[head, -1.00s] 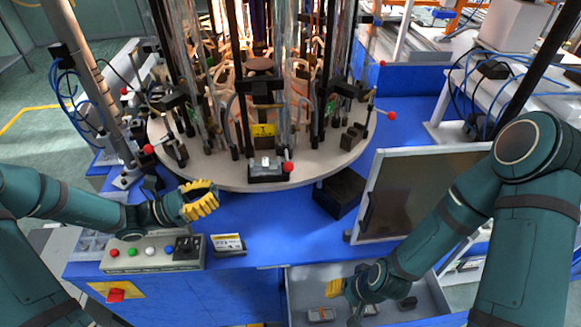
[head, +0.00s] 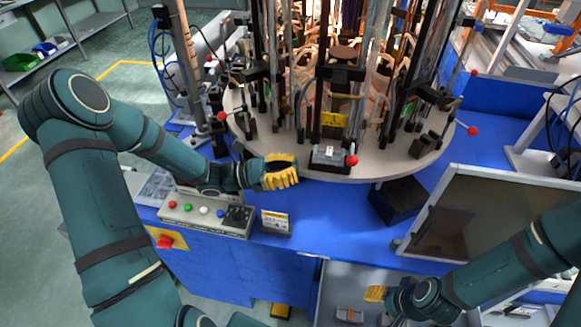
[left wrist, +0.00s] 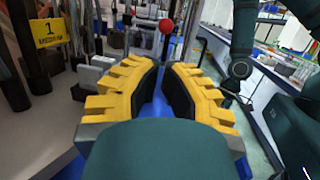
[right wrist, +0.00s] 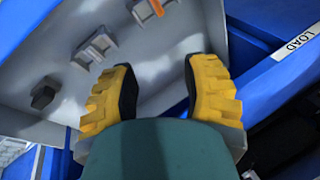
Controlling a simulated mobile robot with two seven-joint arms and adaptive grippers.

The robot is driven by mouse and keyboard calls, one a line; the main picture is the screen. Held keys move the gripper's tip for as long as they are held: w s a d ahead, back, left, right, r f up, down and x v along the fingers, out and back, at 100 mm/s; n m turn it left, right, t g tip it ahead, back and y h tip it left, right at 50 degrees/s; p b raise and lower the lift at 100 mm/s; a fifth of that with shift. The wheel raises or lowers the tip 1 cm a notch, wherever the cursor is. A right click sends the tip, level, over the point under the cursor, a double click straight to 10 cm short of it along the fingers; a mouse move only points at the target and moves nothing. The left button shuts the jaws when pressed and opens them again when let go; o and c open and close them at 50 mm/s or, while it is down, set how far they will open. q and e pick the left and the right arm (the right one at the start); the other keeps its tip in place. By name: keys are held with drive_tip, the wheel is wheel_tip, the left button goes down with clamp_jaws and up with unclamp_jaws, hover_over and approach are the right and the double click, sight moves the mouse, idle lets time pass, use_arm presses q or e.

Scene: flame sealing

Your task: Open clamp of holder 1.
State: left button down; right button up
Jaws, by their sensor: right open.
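Holder 1 shows a yellow label (head: 333,119) at the front of the round grey plate; in the left wrist view the label (left wrist: 47,33) reads 1. Its clamp (head: 330,157) sits at the plate's front rim, with a red ball knob (head: 351,160) on its lever. The red knob also shows in the left wrist view (left wrist: 166,26), ahead of the fingers. My left gripper (head: 290,178) is open and empty, left of the clamp and apart from the knob. My right gripper (right wrist: 160,88) is open and empty above a grey tray (right wrist: 40,75) with small parts.
The round plate (head: 290,160) carries several holders with glass tubes and other red-knobbed levers. A button box (head: 205,213) stands on the blue table below my left arm. A dark screen (head: 475,215) stands at the right. A dark box (head: 398,200) sits under the plate's edge.

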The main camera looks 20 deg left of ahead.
use_arm(q)
drive_tip(key=x, duration=1)
drive_tip(key=shift+d+b, duration=0.2)
drive_tip(key=shift+b, duration=0.15)
use_arm(e)
drive_tip(key=shift+s+f, duration=0.15)
drive_tip(key=shift+f, duration=0.25)
drive_tip(key=shift+d+r, duration=0.1)
